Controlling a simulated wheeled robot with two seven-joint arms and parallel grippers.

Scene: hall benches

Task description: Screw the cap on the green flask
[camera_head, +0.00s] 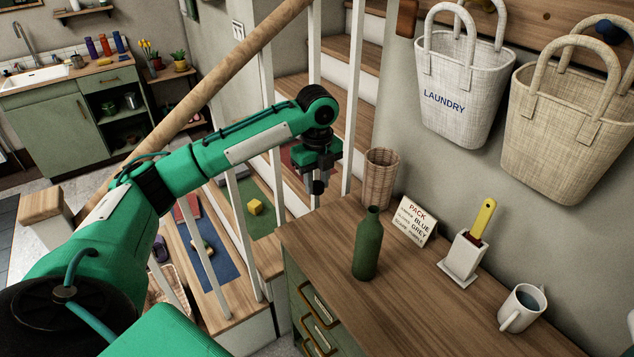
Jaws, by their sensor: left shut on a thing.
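The green flask (368,245) stands upright on the wooden top of the cabinet, near its left edge. Its narrow neck points up, and no separate cap shows on it. My left gripper (318,176) is shut on a small dark piece, the cap (318,187), which shows just below the fingers. The gripper points down, higher than the flask and to its left in the picture, apart from it. The fingers and the cap are small and dark, so fine detail is hard to see. My right gripper is not in view.
A wicker holder (380,178), a small sign (414,221), a white stand with a yellow-handled tool (462,260) and a mug (521,308) stand on the cabinet top (415,300). White stair balusters (355,95) rise close to my left gripper. Bags hang on the wall.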

